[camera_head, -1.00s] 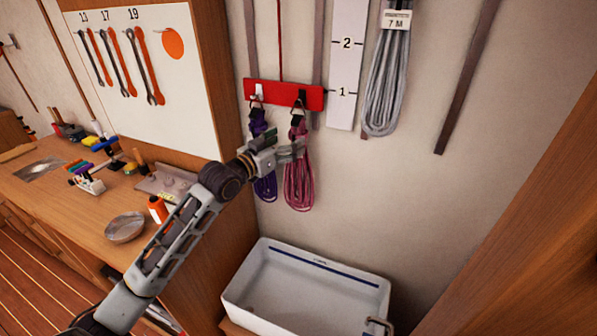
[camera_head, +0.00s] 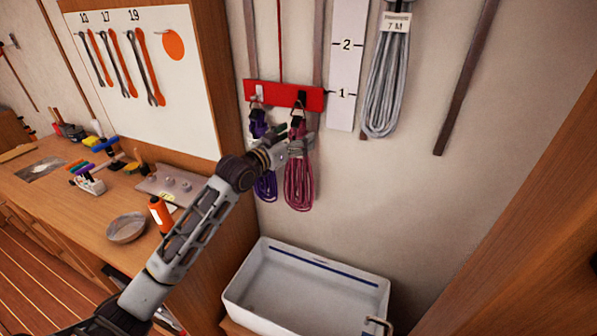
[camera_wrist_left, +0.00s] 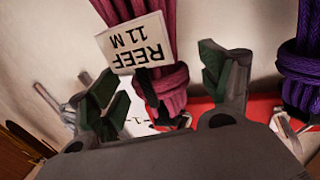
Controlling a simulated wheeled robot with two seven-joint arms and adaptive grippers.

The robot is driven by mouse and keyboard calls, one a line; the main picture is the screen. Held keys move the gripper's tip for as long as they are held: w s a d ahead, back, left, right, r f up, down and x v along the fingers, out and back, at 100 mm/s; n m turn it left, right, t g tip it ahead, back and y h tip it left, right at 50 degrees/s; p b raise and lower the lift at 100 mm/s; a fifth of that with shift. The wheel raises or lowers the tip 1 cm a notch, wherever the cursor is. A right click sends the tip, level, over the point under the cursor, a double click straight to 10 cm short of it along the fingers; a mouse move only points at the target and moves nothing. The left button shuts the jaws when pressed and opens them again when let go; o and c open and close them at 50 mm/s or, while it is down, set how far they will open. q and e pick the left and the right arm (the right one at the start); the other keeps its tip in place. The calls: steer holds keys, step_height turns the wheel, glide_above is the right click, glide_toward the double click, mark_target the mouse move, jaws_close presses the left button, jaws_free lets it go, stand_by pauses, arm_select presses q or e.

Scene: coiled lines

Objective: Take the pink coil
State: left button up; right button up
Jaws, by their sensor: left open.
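The pink coil (camera_head: 299,187) hangs from the right hook of a red rack (camera_head: 276,95) on the wall. My left gripper (camera_head: 290,139) is at the upper part of this coil and hides some of it. In the left wrist view, the pink coil's wrapped neck (camera_wrist_left: 171,98) lies between the two spread green-padded fingers of my left gripper (camera_wrist_left: 163,85). A white tag (camera_wrist_left: 136,44) reading REEF 11 M, upside down, is on the coil. The fingers are open, with a gap visible on both sides. My right gripper is out of view.
A purple coil (camera_head: 265,187) hangs close on the left; it shows at the right of the left wrist view (camera_wrist_left: 302,72). A grey coil (camera_head: 386,88) hangs at upper right. A white basin (camera_head: 310,297) stands below. A wooden workbench (camera_head: 75,215) with tools is at left.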

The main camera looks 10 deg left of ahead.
arm_select(q)
steer(key=shift+w+d, duration=0.3)
steer(key=shift+w, duration=0.35)
steer(key=shift+c, duration=0.4)
jaws_close()
